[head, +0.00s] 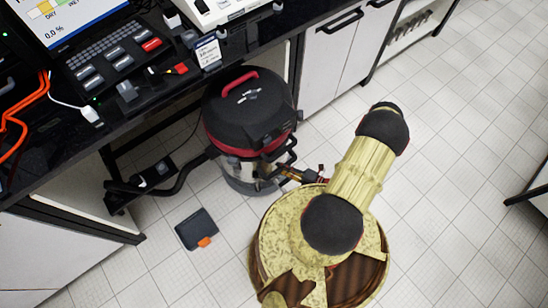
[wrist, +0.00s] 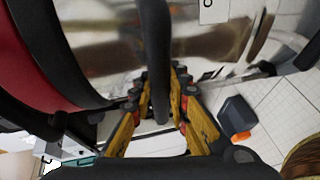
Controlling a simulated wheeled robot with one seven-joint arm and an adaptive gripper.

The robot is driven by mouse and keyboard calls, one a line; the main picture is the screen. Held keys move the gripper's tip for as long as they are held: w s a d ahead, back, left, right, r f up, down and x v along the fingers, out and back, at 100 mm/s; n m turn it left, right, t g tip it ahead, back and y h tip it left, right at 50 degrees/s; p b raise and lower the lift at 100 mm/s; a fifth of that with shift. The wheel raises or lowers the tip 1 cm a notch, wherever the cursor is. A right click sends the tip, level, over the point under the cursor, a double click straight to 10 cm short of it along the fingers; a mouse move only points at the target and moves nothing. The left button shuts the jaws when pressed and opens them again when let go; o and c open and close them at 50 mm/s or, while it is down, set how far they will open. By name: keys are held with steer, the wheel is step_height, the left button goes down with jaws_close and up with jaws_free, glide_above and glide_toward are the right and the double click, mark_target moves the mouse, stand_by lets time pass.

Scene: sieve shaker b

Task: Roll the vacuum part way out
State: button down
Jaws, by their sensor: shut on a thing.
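The vacuum (head: 247,120) is a round drum with a black top, a red handle, a red band and a shiny metal body. It stands upright on the tiled floor, partly under the dark bench. My gripper (head: 318,173) reaches its front right side from the right. In the wrist view my gripper (wrist: 159,98) has its yellow fingers shut on a black bar, which appears to be the vacuum's handle (wrist: 156,50). The vacuum's metal body (wrist: 105,35) fills the top of that view. The exact finger contact is small in the head view.
A black hose (head: 175,186) runs from the vacuum's left side along the floor. A dark dustpan-like item with an orange tab (head: 195,229) lies on the floor in front. White cabinets (head: 335,50) stand behind to the right. Open tiled floor (head: 450,150) lies to the right.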

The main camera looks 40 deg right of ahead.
steer(key=shift+s+d, duration=0.1)
steer(key=shift+s, duration=2.35)
steer(key=c, duration=1.8)
jaws_free()
steer(key=shift+o, duration=0.6)
steer(key=v, duration=1.2)
